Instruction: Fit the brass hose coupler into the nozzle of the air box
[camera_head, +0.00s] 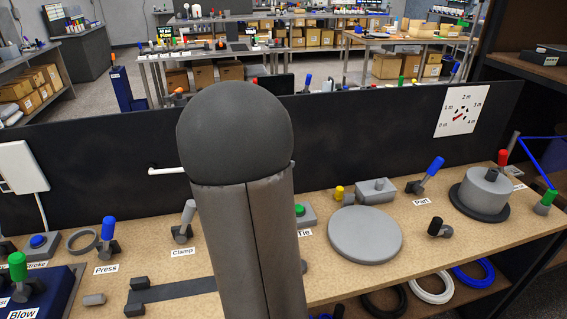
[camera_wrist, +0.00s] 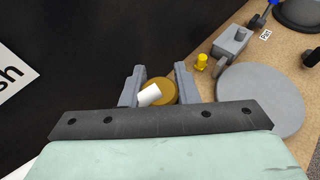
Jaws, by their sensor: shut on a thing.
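In the wrist view my gripper (camera_wrist: 160,80) is shut on a round brass-coloured piece (camera_wrist: 158,84), which looks like the hose coupler. A short white cylinder (camera_wrist: 149,95) shows against its face; I cannot tell whether they are joined. In the head view my arm hides the gripper and the held piece. A white tube (camera_head: 167,171) shows left of my arm, in front of the black panel. A dark blue box (camera_head: 58,288) with a label reading "Blow" stands at the lower left, partly cut off. I cannot make out a nozzle or be sure this is the air box.
The bench (camera_head: 345,275) holds a grey disc (camera_head: 365,234), a small yellow fitting (camera_head: 339,193), a grey block (camera_head: 376,191) and several levers. A stepped grey cylinder (camera_head: 485,191) stands at the right. The black panel (camera_head: 375,133) runs along the back. Coiled tubing (camera_head: 432,291) lies below.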

